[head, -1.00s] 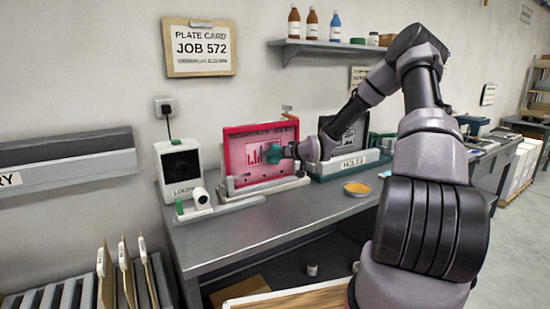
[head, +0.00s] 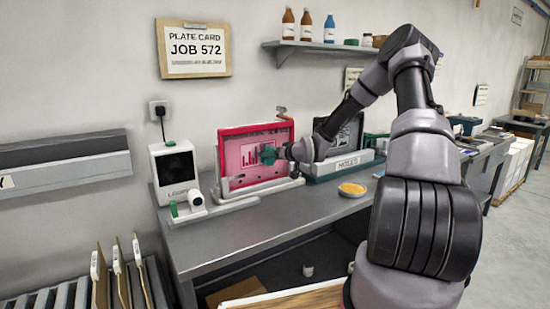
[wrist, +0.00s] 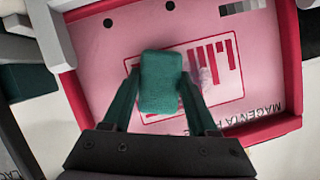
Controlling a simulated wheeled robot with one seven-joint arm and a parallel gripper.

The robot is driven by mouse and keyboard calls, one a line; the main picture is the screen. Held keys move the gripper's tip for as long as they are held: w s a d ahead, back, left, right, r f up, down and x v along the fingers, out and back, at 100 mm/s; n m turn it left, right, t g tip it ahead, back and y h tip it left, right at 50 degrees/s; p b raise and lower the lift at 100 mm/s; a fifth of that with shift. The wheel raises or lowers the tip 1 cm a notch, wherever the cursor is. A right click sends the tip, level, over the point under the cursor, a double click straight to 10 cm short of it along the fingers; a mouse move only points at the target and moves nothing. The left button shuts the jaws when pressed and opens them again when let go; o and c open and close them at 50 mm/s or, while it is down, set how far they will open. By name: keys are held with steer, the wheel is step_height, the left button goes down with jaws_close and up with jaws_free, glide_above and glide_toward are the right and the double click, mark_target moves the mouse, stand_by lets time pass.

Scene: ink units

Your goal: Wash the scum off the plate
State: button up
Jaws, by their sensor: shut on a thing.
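The plate (head: 240,166) is pink with a red frame and stands upright in a light holder on the bench. In the wrist view the plate (wrist: 120,52) shows a red bar pattern, punched holes and a grey scale. A greyish-purple smudge of scum (wrist: 203,76) lies on the bars, just right of the sponge. My gripper (head: 272,153) is in front of the plate's right part, shut on a green sponge (wrist: 160,84). The sponge covers part of the pattern; I cannot tell whether it touches the plate. The gripper (wrist: 160,98) fingers clasp it from both sides.
A green holder marked HOLES (head: 345,166) with a dark plate stands to the right. A yellow-topped dish (head: 352,190) sits on the bench (head: 250,230). A white device (head: 176,168) stands left. The bench front is mostly clear.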

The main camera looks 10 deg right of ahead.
mark_target(253, 157)
steer(key=shift+s+a, duration=0.35)
steer(key=shift+a, duration=0.6)
steer(key=shift+s+a, duration=0.35)
steer(key=shift+a, duration=0.6)
steer(key=shift+s+a, duration=0.35)
steer(key=shift+a, duration=0.6)
steer(key=shift+w+r, duration=0.1)
steer(key=shift+r, duration=0.6)
steer(key=shift+w+d, duration=0.45)
steer(key=shift+d, duration=1)
steer(key=shift+w+d, duration=0.5)
steer(key=shift+d, duration=0.9)
steer(key=shift+w+d, duration=0.45)
steer(key=shift+d, duration=1)
steer(key=shift+s, duration=0.1)
steer(key=shift+s+a, duration=0.45)
steer(key=shift+a, duration=1)
steer(key=shift+s+a, duration=0.5)
steer(key=shift+a, duration=0.95)
steer(key=shift+s+a, duration=0.45)
steer(key=shift+a, duration=1)
steer(key=s+d, duration=0.2)
steer(key=s, duration=0.3)
steer(key=shift+s, duration=0.35)
steer(key=shift+s, duration=0.1)
